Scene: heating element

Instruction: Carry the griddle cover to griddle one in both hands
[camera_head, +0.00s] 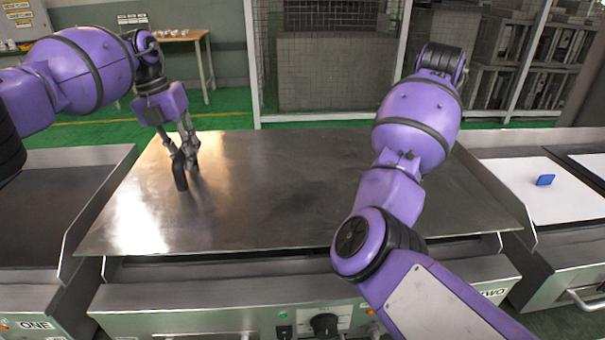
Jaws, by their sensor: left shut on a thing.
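The griddle cover (270,190) is a wide flat metal sheet over the middle griddle (220,305), whose front bears the label TWO. A dark gap shows under its front edge; I cannot tell whether it rests or is slightly raised. My left gripper (183,160) points down over the cover's left part, shut on its dark upright handle (181,181). My right arm reaches over the cover's right part; its gripper and whatever is beneath it are hidden behind the arm. Griddle one (50,220), labelled ONE, is at the left with a dark flat top.
A griddle at the right has a white surface (555,195) with a small blue object (545,180) on it. Raised metal side walls edge the griddles. Behind are a green floor, a wooden table (185,38) and a wire mesh cage (325,60).

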